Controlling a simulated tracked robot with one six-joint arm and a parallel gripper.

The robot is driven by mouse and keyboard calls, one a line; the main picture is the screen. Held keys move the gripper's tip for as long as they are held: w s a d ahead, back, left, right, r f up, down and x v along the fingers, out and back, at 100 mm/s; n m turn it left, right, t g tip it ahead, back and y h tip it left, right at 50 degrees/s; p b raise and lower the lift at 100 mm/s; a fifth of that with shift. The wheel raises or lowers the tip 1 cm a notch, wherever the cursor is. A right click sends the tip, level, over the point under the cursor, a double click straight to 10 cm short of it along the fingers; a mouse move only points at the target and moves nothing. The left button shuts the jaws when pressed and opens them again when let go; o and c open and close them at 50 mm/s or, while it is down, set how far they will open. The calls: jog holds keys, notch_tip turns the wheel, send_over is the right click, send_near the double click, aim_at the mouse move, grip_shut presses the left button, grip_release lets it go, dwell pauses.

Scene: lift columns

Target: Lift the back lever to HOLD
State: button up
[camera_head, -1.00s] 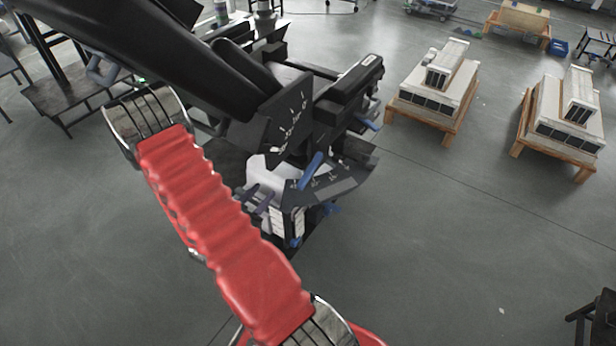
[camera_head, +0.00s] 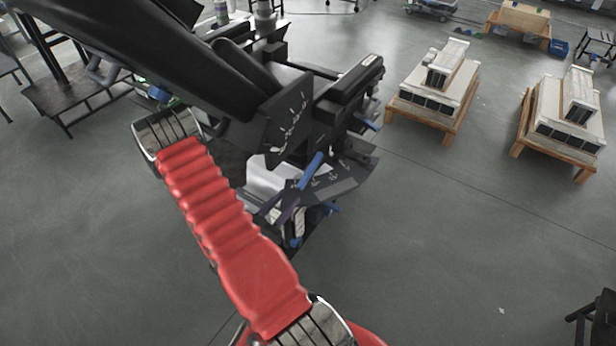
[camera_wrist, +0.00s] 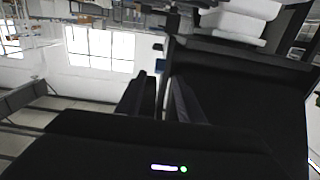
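The black lift column (camera_head: 345,92) stands in the middle of the head view, with a marked black plate (camera_head: 290,120) and a lower marked quadrant (camera_head: 335,182). A blue lever (camera_head: 311,170) rises beside the lower quadrant. Another blue lever (camera_head: 370,124) sticks out at the right side. I cannot tell which is the back lever. A small blue piece (camera_wrist: 160,66) shows beyond the fingertips.
Two wooden pallets with white-and-black units stand at the right, one nearer the column (camera_head: 435,90) and one farther right (camera_head: 565,120). A dark table (camera_head: 70,95) stands at the upper left.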

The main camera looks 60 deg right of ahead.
aim_at(308, 176)
jog(key=d, duration=0.4)
jog(key=s+d, duration=0.1)
jog(key=d, duration=0.3)
jog(key=s+d, duration=0.1)
jog(key=d, duration=0.4)
jog(key=shift+a, duration=0.1)
grip_shut()
dwell(0.6)
